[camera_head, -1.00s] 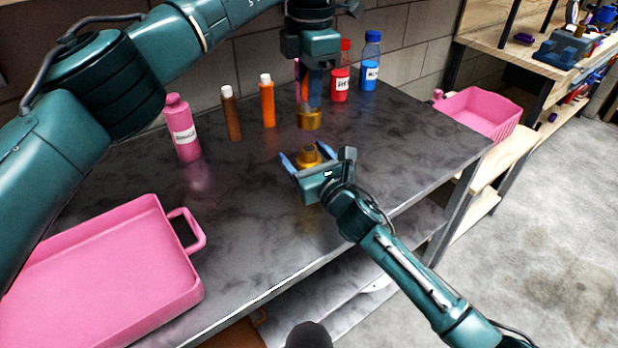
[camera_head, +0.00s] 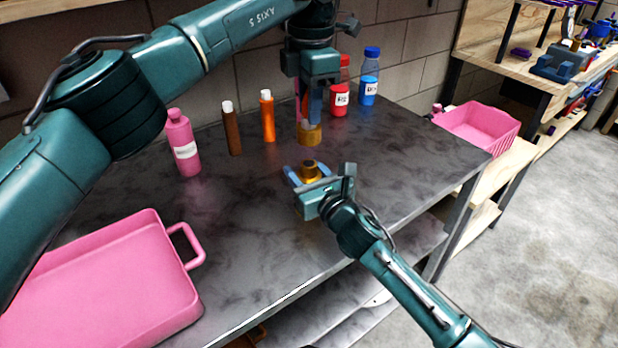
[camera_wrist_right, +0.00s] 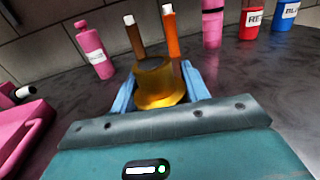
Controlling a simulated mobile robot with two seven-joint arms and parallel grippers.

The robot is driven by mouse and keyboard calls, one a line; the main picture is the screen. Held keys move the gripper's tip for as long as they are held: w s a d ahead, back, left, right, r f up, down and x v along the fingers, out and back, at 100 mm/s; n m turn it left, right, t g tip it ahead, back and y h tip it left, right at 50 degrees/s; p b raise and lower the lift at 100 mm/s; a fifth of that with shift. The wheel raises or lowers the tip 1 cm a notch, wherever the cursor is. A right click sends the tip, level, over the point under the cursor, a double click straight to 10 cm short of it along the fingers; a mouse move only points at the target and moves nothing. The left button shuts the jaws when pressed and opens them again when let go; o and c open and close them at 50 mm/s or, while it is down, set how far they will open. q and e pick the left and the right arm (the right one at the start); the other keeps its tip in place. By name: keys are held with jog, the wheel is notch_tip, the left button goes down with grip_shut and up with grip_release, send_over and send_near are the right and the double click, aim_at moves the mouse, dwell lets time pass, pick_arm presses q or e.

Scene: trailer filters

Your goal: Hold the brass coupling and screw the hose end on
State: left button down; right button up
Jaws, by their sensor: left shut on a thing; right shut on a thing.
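The brass coupling (camera_head: 309,169) is gold and ring-topped. It stands upright between the blue fingers of my right gripper (camera_head: 305,175), which is shut on it above the table. In the right wrist view the coupling (camera_wrist_right: 158,85) sits between both fingers. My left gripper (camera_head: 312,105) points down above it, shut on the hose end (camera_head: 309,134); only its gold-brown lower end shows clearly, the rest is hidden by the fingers. In the head view the hose end appears above the coupling with a gap between them.
On the dark table (camera_head: 250,230) stand a pink bottle (camera_head: 182,145), a brown bottle (camera_head: 231,130), an orange bottle (camera_head: 268,118), a red bottle (camera_head: 340,95) and a blue bottle (camera_head: 369,80). A pink tray (camera_head: 110,285) lies front left; a pink crate (camera_head: 480,128) is at right.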

aim_at(310, 128)
pick_arm(q)
jog(key=shift+f, duration=2.35)
jog(key=shift+f, duration=0.1)
jog(key=shift+f, duration=0.8)
jog(key=shift+f, duration=0.6)
